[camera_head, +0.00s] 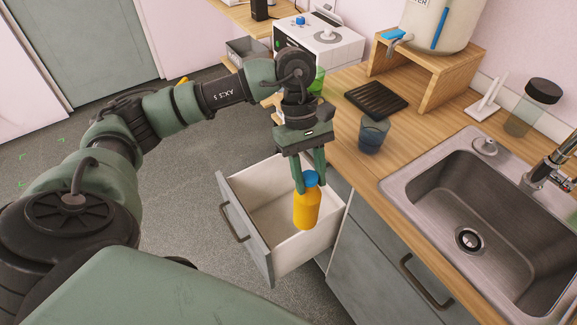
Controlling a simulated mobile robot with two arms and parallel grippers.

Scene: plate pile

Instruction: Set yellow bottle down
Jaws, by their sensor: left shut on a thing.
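The yellow bottle (306,209) is orange-yellow with a blue cap and stands about upright. My left gripper (310,181) comes from above and is shut on the bottle near its cap. The bottle is over the open drawer (250,240), near the drawer's right side. I cannot tell whether the bottle's base touches the drawer floor. The rest of the drawer that shows is empty. My right gripper is not in view.
A wooden stand (430,80) holds a large container (440,22). Grey floor (190,200) is open on the left.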

